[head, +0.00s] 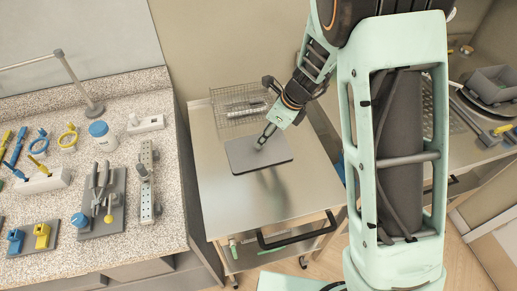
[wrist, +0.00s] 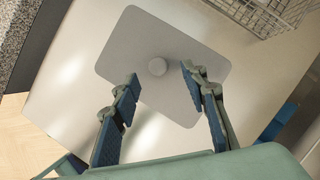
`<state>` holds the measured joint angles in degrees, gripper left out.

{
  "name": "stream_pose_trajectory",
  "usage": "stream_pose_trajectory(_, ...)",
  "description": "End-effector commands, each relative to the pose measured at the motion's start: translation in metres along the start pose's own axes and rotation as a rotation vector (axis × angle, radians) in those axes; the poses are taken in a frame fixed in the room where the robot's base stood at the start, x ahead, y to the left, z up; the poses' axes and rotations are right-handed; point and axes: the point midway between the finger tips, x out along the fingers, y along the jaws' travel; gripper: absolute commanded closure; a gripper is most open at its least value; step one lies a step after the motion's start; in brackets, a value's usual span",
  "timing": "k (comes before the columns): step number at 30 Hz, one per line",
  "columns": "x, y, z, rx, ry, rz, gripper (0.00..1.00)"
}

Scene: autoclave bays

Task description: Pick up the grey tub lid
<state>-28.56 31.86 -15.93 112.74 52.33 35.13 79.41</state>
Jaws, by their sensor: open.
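The grey tub lid (head: 244,158) lies flat on the top of a metal cart in the head view. It is a rounded rectangle, and in the wrist view the lid (wrist: 185,50) shows a small round knob (wrist: 157,67) near its middle. My gripper (head: 264,138) is over the lid in the head view and hides part of it, knob included. In the wrist view my gripper (wrist: 158,75) is open, with one finger on each side of the knob as seen from the camera. Nothing is between the fingers' pads. I cannot tell the exact height above the lid.
A wire basket (head: 235,108) stands on the cart behind the lid; it also shows in the wrist view (wrist: 270,15). The cart top (head: 235,205) is bare in front. A speckled counter (head: 120,175) with several tools stands left, another worktop with a grey tub (head: 493,85) right.

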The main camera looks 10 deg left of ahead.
Motion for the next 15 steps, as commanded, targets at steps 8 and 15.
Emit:
stream_pose_trajectory(8, 0.037, 0.004, -0.002, -0.001, 0.003, 0.002, 0.6)
stream_pose_trajectory(15, 0.051, 0.003, -0.001, -0.002, 0.001, -0.001, 0.6)
